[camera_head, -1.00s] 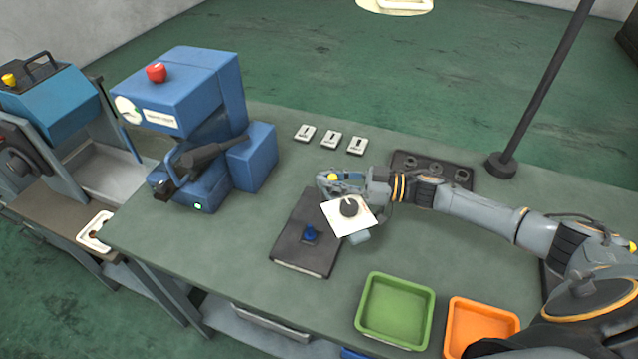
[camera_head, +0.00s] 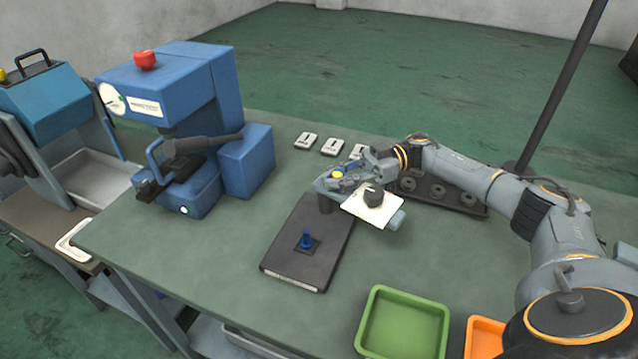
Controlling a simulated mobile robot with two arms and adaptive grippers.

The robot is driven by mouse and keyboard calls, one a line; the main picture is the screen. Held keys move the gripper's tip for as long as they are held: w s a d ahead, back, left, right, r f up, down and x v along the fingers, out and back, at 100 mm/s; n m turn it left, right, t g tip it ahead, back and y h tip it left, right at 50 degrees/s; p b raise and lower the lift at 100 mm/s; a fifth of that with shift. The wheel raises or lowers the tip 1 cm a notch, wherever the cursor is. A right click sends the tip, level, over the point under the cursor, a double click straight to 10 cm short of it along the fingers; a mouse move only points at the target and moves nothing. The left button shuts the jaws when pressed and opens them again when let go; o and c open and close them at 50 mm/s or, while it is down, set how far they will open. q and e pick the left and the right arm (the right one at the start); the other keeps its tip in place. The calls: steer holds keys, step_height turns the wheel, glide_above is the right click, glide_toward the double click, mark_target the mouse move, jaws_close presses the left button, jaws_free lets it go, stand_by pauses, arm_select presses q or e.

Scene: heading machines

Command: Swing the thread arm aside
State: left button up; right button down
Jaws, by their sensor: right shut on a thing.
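A dark fixture base (camera_head: 283,268) lies on the green bench with a blue screw (camera_head: 306,240) standing on it. A short dark post (camera_head: 326,203) rises at its far end. My right gripper (camera_head: 338,183) is shut on what looks like the thread arm, beside a yellow spot near the post. The exact contact is hidden. A white plate with a black knob (camera_head: 374,196) and a pale blue-grey end piece (camera_head: 397,220) sits off the base's right side, raised above the bench. The blue screw is clear of it. My left gripper is out of view.
A blue machine (camera_head: 170,85) with a red button stands at the left. Small white labelled tags (camera_head: 332,147) lie at the back. A dark tray (camera_head: 440,192) is behind my right arm. A green bin (camera_head: 375,340) and an orange bin (camera_head: 478,340) stand in front.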

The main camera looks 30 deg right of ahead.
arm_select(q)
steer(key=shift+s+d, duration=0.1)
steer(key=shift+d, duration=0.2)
arm_select(e)
steer(key=shift+d, duration=0.3)
steer(key=c, duration=1.6)
jaws_free()
steer(key=shift+r, duration=0.1)
steer(key=o, duration=0.3)
steer(key=shift+d, duration=0.15)
steer(key=shift+o, duration=0.4)
steer(key=shift+s+d, duration=0.1)
steer(key=shift+d, duration=0.05)
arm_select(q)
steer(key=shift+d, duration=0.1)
arm_select(e)
steer(key=d, duration=0.7)
steer(key=shift+s+d, duration=0.2)
